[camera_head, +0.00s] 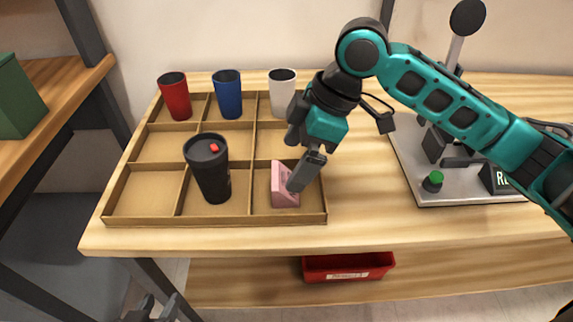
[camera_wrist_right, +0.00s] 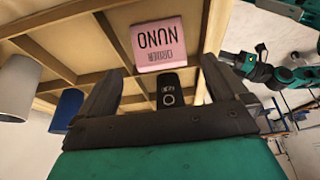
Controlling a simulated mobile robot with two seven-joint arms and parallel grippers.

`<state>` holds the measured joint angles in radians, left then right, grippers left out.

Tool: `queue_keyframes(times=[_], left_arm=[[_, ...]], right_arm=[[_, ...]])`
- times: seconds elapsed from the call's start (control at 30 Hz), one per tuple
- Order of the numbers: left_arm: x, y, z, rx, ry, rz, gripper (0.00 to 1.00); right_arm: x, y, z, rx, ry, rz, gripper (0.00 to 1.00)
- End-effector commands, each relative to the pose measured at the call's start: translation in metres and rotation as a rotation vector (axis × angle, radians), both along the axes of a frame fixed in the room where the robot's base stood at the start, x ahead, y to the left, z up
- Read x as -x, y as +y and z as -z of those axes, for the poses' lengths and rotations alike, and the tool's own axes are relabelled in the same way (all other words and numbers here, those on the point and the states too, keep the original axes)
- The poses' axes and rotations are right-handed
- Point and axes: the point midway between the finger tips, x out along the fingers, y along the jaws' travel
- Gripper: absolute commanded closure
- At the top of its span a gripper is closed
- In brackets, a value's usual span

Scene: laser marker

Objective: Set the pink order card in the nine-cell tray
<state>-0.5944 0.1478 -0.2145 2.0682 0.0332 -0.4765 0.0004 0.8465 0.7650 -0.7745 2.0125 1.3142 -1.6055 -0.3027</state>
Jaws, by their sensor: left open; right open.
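The pink order card (camera_head: 284,187) stands in the front right cell of the nine-cell tray (camera_head: 160,222). My left gripper (camera_head: 150,308) is open and empty, low at the bottom left, below the table's front edge.
A black tumbler (camera_head: 212,175) stands in the tray left of the card. Red (camera_head: 175,97), blue (camera_head: 228,95) and white (camera_head: 281,92) cups fill the back row. A marking machine (camera_head: 450,170) stands at right. A red bin (camera_head: 345,267) sits on the lower shelf.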

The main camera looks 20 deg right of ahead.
Motion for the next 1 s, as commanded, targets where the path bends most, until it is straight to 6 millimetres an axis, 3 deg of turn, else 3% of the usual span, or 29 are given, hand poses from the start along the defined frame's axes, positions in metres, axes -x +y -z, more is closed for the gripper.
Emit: queue_keyframes(times=[0.1,0.3,1.0], left_arm=[[0.000,0.001,-0.010,-0.003,-0.001,0.002,0.57],[0.000,0.001,-0.015,-0.007,-0.001,0.005,0.57],[-0.002,0.000,-0.017,-0.003,-0.006,0.003,0.57]], right_arm=[[0.002,-0.010,-0.027,0.001,-0.004,0.002,0.00],[0.005,-0.019,-0.049,0.000,-0.001,0.000,0.00],[0.006,-0.021,-0.054,0.000,0.001,0.000,0.00]])
